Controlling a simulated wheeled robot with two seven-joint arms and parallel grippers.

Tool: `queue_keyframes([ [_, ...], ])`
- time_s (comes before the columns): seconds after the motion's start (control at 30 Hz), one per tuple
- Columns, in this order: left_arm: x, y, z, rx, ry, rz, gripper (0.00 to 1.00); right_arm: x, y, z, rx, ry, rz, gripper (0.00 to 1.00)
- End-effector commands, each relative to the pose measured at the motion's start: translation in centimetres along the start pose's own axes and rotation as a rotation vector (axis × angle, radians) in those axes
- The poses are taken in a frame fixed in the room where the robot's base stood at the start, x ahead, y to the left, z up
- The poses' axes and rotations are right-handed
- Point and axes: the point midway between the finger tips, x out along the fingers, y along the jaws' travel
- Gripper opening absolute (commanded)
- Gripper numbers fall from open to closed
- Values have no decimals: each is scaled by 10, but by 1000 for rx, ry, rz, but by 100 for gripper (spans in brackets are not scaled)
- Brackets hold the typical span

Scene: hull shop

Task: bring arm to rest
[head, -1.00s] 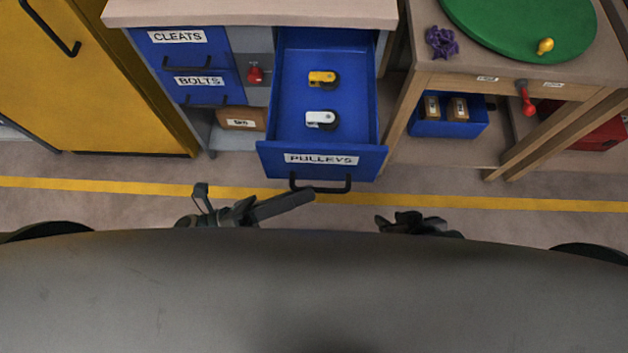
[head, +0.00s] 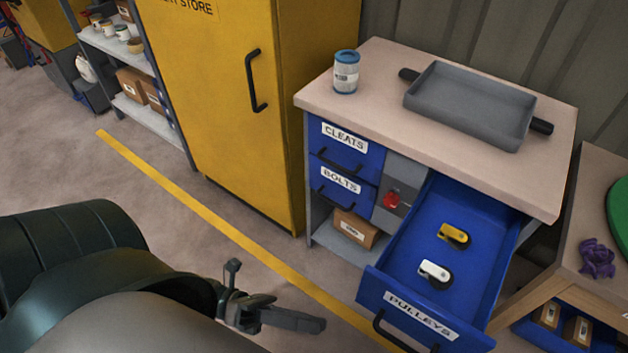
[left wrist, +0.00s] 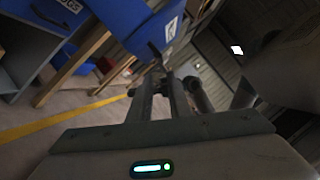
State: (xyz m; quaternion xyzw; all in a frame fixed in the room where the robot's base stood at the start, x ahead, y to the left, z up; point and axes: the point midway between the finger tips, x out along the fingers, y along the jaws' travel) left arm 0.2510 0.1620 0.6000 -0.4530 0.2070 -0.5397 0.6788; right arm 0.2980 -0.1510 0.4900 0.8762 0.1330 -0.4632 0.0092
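My left gripper (head: 285,316) is low in the head view, in front of the open PULLEYS drawer (head: 412,317) and to the left of its handle. It holds nothing that I can see. In the left wrist view its two fingers (left wrist: 161,97) stand apart with a gap between them. My right arm and gripper are not in view. In the drawer lie a yellow pulley (head: 453,236) and a white pulley (head: 434,272), apart from each other.
The workbench (head: 345,105) bears a blue-labelled can (head: 346,72) and a grey tray (head: 470,105). A yellow cabinet (head: 225,120) stands left of it. A wooden table (head: 573,220) with a purple object (head: 597,258) is at right.

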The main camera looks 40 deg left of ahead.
Motion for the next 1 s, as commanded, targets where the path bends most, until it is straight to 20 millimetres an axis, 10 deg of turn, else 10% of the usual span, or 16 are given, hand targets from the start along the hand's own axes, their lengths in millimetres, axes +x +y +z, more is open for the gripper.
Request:
queue_keyframes([
  [0.57,4,2,4,-16,-21,13,17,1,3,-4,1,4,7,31],
  [1.0,28,54,80,-429,-473,234,17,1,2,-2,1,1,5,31],
])
